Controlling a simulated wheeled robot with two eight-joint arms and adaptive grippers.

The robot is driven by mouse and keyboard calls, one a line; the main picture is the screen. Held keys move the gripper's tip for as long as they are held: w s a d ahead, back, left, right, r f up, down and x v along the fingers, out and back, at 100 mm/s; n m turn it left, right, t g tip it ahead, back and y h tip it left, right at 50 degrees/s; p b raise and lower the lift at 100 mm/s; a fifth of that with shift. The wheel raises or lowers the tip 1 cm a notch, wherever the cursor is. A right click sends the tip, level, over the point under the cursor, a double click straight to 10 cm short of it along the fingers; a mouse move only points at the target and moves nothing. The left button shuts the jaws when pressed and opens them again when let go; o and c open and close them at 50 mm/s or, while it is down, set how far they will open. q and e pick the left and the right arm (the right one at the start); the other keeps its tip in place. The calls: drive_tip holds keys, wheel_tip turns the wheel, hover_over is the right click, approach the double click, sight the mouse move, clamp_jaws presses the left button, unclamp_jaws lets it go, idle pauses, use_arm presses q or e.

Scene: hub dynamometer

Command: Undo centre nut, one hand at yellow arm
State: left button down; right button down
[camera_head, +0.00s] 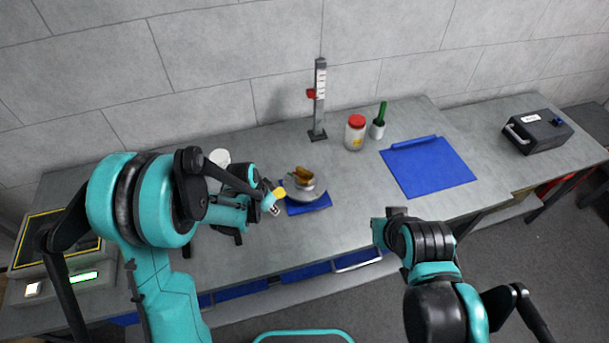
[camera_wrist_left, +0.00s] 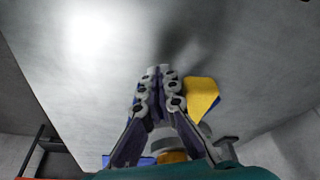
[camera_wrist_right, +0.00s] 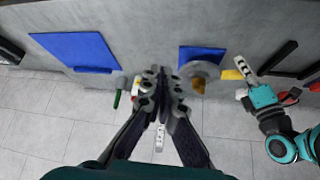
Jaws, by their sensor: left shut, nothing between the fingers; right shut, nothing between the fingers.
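The hub is a round grey metal disc (camera_head: 305,190) on a blue base (camera_head: 309,207), with a brass-coloured centre nut (camera_head: 303,174) on top. The yellow arm (camera_head: 278,193) sticks out from the disc's left side. My left gripper (camera_head: 268,207) is shut and empty, close beside the yellow arm. In the left wrist view the yellow arm (camera_wrist_left: 202,97) is right of the shut fingers (camera_wrist_left: 158,78), not between them; contact cannot be told. My right gripper (camera_wrist_right: 160,76) is shut and empty. In the right wrist view the disc (camera_wrist_right: 202,70) and nut (camera_wrist_right: 198,86) appear right of its fingertips.
Behind the hub stand a scale post (camera_head: 319,98), a red-lidded jar (camera_head: 355,132) and a green-handled tool in a cup (camera_head: 378,126). A blue mat (camera_head: 428,166) lies to the right, with a dark box (camera_head: 537,132) beyond it. The bench between hub and mat is clear.

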use_arm(q)
drive_tip(key=shift+s+d, duration=0.15)
drive_tip(key=shift+s, duration=0.15)
use_arm(e)
drive_tip(key=c, duration=1.5)
unclamp_jaws()
drive_tip(key=shift+w+r, duration=0.15)
drive_tip(key=shift+o, duration=0.3)
drive_tip(key=w+a+r+n+g, duration=0.1)
drive_tip(key=w+a+r+n, duration=0.1)
drive_tip(key=w, duration=0.3)
drive_tip(key=shift+w+a+r+g, duration=0.2)
drive_tip(key=shift+r+g, duration=0.1)
drive_tip(key=shift+r, duration=0.25)
drive_tip(key=n+g, duration=0.5)
drive_tip(key=n, duration=0.4)
hover_over(305, 170)
wheel_tip(305, 170, down, 7)
drive_tip(key=shift+s+f, duration=0.1)
drive_tip(key=shift+f, duration=0.05)
drive_tip(key=shift+a+f+g, duration=0.1)
drive_tip(key=shift+f+g, duration=0.2)
drive_tip(key=shift+f, duration=3.35)
